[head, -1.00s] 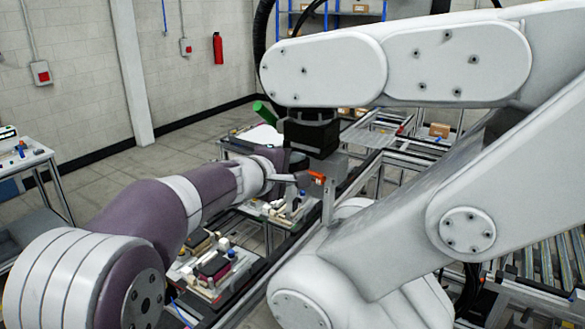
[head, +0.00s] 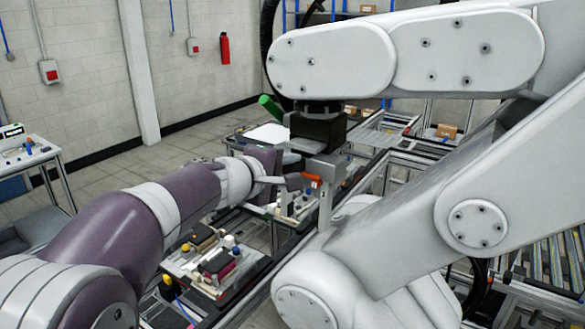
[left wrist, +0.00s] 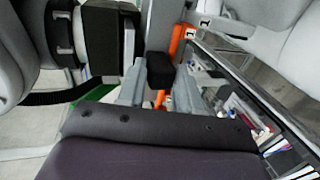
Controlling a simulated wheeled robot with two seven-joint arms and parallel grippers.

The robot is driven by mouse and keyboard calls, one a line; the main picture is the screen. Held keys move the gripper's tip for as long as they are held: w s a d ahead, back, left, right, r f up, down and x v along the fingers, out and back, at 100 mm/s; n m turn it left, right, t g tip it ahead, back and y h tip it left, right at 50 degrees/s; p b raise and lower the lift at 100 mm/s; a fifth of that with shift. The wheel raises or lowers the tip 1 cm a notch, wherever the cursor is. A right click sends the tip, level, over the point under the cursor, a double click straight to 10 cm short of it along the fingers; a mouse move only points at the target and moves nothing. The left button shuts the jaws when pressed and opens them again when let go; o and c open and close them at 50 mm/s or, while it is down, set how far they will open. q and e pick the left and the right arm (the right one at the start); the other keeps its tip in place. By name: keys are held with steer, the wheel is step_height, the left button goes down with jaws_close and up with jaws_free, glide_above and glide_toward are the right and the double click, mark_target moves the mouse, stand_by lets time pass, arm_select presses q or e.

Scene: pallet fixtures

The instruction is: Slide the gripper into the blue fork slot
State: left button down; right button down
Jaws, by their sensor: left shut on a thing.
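My left gripper (head: 268,181) reaches in from the left at the end of a purple and white arm. In the left wrist view its two grey fingers (left wrist: 160,88) are shut on the black block of a grey metal tool. This black block (left wrist: 160,70) sits below a grey post, beside an orange part (left wrist: 181,42). In the head view the grey metal tool (head: 325,170) with its orange part stands just right of the fingers, below a dark housing. I cannot make out a blue fork slot in either view. My right gripper is not in view.
A large white jointed arm (head: 460,55) fills the upper right. Pallet fixtures (head: 180,262) with small parts lie below my left arm.

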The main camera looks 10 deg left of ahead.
arm_select(q)
steer(key=s, duration=0.1)
steer(key=s+a, duration=0.1)
steer(key=s+b, duration=0.1)
steer(key=shift+s+a, duration=0.3)
steer(key=shift+s, duration=0.05)
steer(key=shift+d, duration=0.1)
